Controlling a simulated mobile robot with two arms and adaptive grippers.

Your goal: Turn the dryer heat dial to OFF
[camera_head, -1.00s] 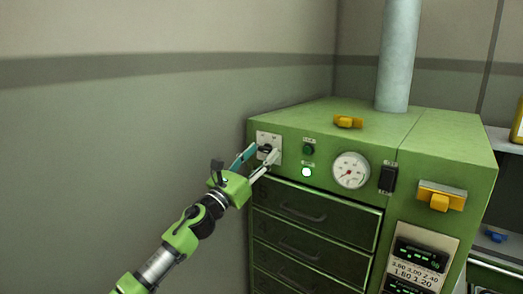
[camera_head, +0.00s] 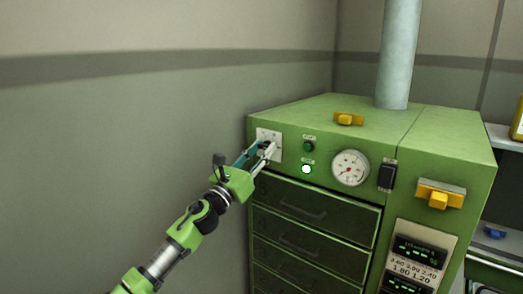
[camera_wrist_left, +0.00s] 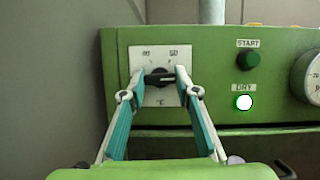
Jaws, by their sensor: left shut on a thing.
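The dryer (camera_head: 325,140) is a green cabinet with drawers under its control panel. The heat dial (camera_wrist_left: 159,78) is a black knob on a white plate (camera_wrist_left: 146,56) at the panel's left end; in the wrist view its bar lies about level, with marks around it. My left gripper (camera_wrist_left: 158,78) is shut on the dial, one finger at each end of the bar. In the head view the left gripper (camera_head: 265,148) reaches the plate (camera_head: 262,135) and its fingers cover most of the dial. The right gripper is not in view.
Right of the dial are a START button (camera_wrist_left: 252,60), a lit DRY lamp (camera_wrist_left: 244,102) and a round gauge (camera_head: 350,168). A black switch (camera_head: 387,177) and yellow parts (camera_head: 440,196) are farther right. A grey wall stands close on the left.

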